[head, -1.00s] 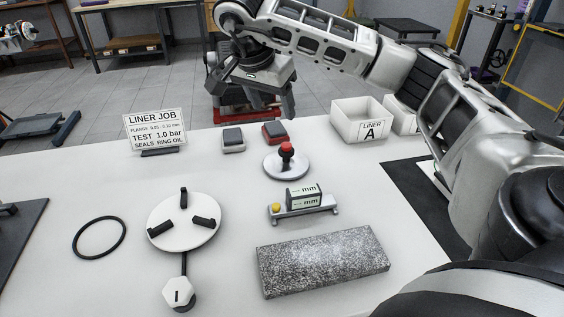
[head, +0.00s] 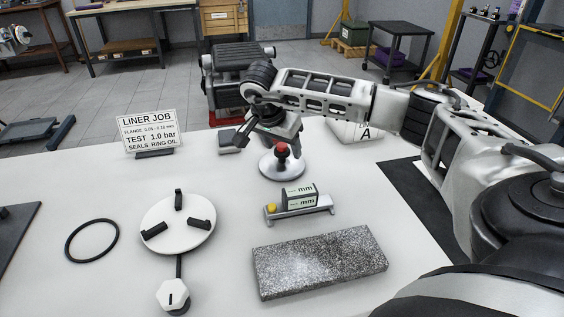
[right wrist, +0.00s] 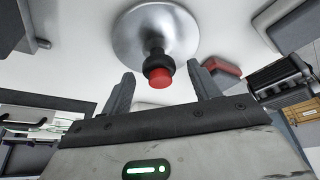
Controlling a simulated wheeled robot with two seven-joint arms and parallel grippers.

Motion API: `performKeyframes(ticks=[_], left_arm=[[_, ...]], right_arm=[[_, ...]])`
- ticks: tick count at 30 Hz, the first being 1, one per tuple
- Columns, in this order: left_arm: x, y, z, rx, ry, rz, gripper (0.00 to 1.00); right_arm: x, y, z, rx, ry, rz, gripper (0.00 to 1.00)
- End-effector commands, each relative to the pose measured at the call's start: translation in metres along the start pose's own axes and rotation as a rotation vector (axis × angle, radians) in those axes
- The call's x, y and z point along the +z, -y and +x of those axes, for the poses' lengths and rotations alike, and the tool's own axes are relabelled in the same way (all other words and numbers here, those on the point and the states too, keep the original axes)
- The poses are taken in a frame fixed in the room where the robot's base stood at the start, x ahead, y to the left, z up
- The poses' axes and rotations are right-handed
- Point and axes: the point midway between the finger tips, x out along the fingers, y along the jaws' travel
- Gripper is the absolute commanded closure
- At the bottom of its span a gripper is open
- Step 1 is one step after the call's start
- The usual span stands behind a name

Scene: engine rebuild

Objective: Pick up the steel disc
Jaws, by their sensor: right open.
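The steel disc (head: 268,168) is shiny and round, with a black stem and red knob (head: 282,149) on top. It lies flat on the white table behind the small gauge. My right gripper (head: 268,147) is open just above and behind the disc, pointing down towards the knob. In the right wrist view the disc (right wrist: 155,32) lies beyond the open fingers (right wrist: 162,85), with the red knob showing between them. The fingers appear not to touch the knob. My left gripper is not in view.
The gauge block (head: 300,195) on its stand is in front of the disc, with a speckled stone slab (head: 320,262) nearer. A white three-jaw plate (head: 178,232), black ring (head: 92,241) and job sign (head: 148,132) are left. Liner bin A (head: 357,132) is behind right.

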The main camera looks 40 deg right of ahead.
Motion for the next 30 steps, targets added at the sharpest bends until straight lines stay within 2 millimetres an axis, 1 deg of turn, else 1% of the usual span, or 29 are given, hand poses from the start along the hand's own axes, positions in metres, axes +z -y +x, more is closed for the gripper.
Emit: performKeyframes(ticks=[1,3,9,10,11,12,14,15,16,25,30], left_arm=[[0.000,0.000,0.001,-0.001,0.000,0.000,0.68],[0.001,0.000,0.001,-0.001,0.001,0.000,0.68],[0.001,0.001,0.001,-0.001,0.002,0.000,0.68],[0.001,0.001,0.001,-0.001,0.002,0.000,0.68],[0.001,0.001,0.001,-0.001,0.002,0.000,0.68],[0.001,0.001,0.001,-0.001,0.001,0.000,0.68],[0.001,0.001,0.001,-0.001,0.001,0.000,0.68],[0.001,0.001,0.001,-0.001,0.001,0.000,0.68],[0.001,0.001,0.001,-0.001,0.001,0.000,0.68],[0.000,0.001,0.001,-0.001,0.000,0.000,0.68],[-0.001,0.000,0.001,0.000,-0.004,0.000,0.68]], right_arm=[[0.000,0.000,0.005,0.002,0.000,0.000,0.39],[0.000,0.000,0.007,-0.001,-0.001,-0.001,0.39],[0.000,0.000,0.008,-0.001,0.000,-0.001,0.39],[0.000,0.000,0.007,-0.001,0.000,-0.001,0.44],[0.000,0.000,0.007,-0.001,0.000,0.000,0.53],[0.000,0.000,0.007,-0.001,0.000,0.000,0.64],[0.000,0.000,0.007,-0.001,0.000,0.000,0.81],[0.000,0.000,0.007,-0.001,0.000,0.000,0.92],[0.000,0.000,0.007,-0.001,0.000,0.000,0.97],[-0.001,0.001,0.005,-0.003,-0.001,0.001,0.97],[-0.006,0.001,-0.006,-0.005,-0.001,0.003,0.97]])
